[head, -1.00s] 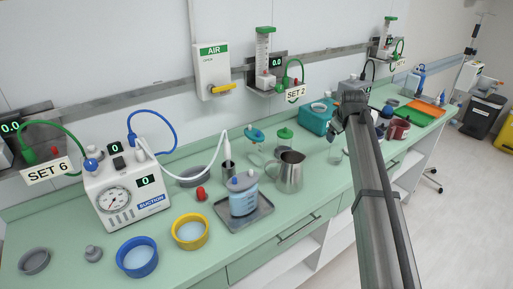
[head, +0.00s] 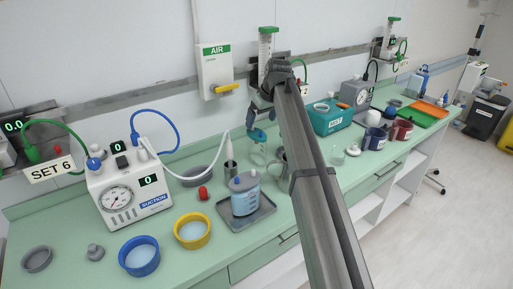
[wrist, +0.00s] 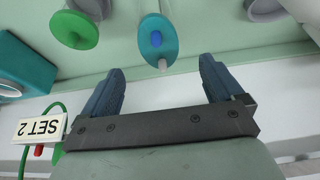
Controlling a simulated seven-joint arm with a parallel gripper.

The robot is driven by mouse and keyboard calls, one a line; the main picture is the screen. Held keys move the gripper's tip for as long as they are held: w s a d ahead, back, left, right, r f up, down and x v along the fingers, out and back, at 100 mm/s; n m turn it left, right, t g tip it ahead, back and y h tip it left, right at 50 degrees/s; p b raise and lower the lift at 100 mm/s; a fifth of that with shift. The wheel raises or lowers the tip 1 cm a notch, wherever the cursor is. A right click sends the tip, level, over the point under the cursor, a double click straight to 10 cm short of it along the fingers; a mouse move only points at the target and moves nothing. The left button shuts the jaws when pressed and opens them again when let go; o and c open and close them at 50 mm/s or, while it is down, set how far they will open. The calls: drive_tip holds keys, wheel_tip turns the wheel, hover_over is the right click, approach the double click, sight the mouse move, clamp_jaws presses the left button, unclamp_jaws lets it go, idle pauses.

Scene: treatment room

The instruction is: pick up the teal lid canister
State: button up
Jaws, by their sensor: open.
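The teal lid canister (head: 258,154) stands towards the back of the green counter, clear-bodied under its teal lid. In the wrist view its teal lid (wrist: 150,30), with a blue port, lies between and just beyond my fingertips. My gripper (head: 259,117) is open and empty, near the lid and somewhat above it; the head view does not show the exact gap. Both dark fingers of my gripper (wrist: 160,68) show apart in the wrist view.
A green lid (wrist: 75,30) is close by in the wrist view; my arm hides it in the head view. A metal pitcher (head: 277,163) is partly hidden by my arm. A lidded blue jar (head: 244,193) sits on a grey tray (head: 240,222). The SET 2 sign (wrist: 38,128) is near a finger.

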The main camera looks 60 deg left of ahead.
sight(257, 133)
drive_tip(key=x, duration=0.5)
drive_tip(key=shift+d+x, duration=0.2)
drive_tip(key=shift+x, duration=2.4)
drive_tip(key=shift+c, duration=0.2)
drive_tip(key=c, duration=1.2)
drive_tip(key=shift+r, duration=0.1)
